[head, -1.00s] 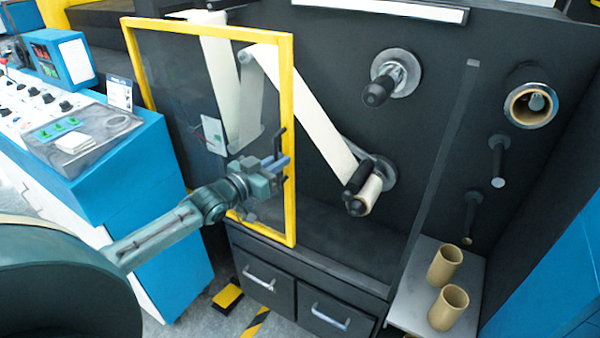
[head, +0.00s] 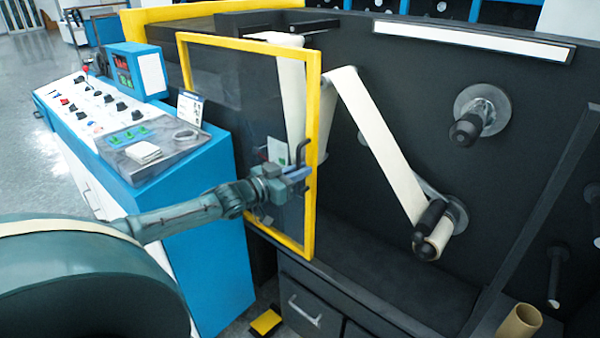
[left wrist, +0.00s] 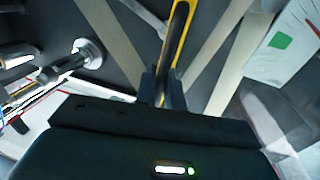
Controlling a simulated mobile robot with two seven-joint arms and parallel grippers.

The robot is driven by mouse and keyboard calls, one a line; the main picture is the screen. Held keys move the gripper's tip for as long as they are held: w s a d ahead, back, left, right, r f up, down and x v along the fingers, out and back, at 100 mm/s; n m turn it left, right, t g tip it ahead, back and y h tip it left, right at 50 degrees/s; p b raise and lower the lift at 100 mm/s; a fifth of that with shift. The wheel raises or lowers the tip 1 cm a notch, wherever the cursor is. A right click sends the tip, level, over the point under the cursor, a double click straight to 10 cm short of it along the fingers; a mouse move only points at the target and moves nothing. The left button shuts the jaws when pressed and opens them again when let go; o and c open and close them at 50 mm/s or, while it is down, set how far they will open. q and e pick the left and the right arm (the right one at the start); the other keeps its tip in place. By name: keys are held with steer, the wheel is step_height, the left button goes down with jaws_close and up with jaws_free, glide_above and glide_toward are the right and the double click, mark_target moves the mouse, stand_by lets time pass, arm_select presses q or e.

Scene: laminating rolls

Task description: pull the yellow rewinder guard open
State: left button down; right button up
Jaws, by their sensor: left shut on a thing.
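The yellow rewinder guard (head: 312,130) is a yellow frame around a clear panel, standing out at an angle from the dark machine front, partly open. Its free edge is on the right in the head view. My left gripper (head: 300,174) is at that edge, shut on the guard's dark handle (head: 303,150). In the left wrist view the yellow frame bar (left wrist: 179,32) runs up from between my left fingertips (left wrist: 162,84). The fingers hide much of the handle. My right gripper is not in view.
A blue control console (head: 165,180) stands left of the guard, close to my left arm. A white web (head: 378,140) runs down to the rewinder spindle (head: 432,235). Another spindle (head: 470,125) and a cardboard core (head: 519,322) are at right. Drawers (head: 307,310) sit below.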

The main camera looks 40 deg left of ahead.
arm_select(q)
steer(key=c, duration=1.6)
jaws_free()
steer(key=shift+o, duration=0.2)
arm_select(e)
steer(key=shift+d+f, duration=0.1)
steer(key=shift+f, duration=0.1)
arm_select(q)
steer(key=shift+s, duration=0.1)
steer(key=p+v, duration=0.2)
steer(key=v, duration=1.1)
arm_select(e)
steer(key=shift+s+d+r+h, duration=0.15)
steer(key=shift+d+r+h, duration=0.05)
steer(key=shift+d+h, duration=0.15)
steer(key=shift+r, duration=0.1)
